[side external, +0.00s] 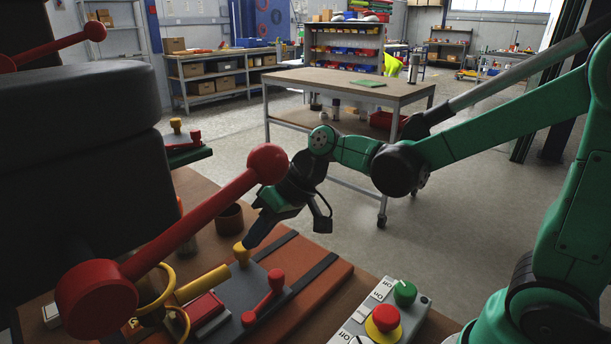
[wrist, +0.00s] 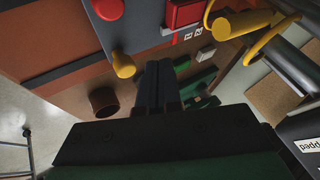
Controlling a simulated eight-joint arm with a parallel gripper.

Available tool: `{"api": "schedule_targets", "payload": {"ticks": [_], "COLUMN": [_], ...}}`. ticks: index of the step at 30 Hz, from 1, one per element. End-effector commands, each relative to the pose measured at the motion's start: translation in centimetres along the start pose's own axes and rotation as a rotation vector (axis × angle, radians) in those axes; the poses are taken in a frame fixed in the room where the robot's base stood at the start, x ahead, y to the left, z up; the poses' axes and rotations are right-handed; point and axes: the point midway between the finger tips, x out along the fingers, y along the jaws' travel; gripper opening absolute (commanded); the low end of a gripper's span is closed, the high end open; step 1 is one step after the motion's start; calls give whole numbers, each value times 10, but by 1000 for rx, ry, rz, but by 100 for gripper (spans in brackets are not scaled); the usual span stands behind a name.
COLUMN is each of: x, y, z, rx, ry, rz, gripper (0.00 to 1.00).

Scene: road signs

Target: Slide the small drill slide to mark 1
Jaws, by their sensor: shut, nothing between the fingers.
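The likely small drill slide is a grey plate (side external: 240,289) with a yellow knob (side external: 241,252) at its far end and a red lever on top. It lies on an orange-brown base with dark rails. In the wrist view the grey plate (wrist: 145,32) and yellow knob (wrist: 123,66) are up and left of my fingers. My gripper (side external: 248,242) is shut and empty, its tips close beside the knob; the wrist view shows the gripper (wrist: 158,66) just right of it. I cannot tell whether they touch. I cannot read mark 1.
A large red lever (side external: 190,228) crosses the foreground. A control box (side external: 383,318) with red and green knobs stands at front right. A brown cup (side external: 229,217) is behind the knob.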

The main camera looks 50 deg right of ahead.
Motion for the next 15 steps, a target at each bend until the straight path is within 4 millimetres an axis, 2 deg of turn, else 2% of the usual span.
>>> {"api": "schedule_targets", "payload": {"ticks": [2, 6, 9, 12, 15], "x": [-7, -28, -43, -51, -49], "y": [14, 62, 91, 107, 111], "z": [-2, -4, -2, 1, 2], "rx": [20, 77, 109, 124, 125], "ry": [8, 36, 54, 65, 66], "rz": [10, 43, 58, 66, 66], "gripper": [0, 0, 0, 0, 0]}}
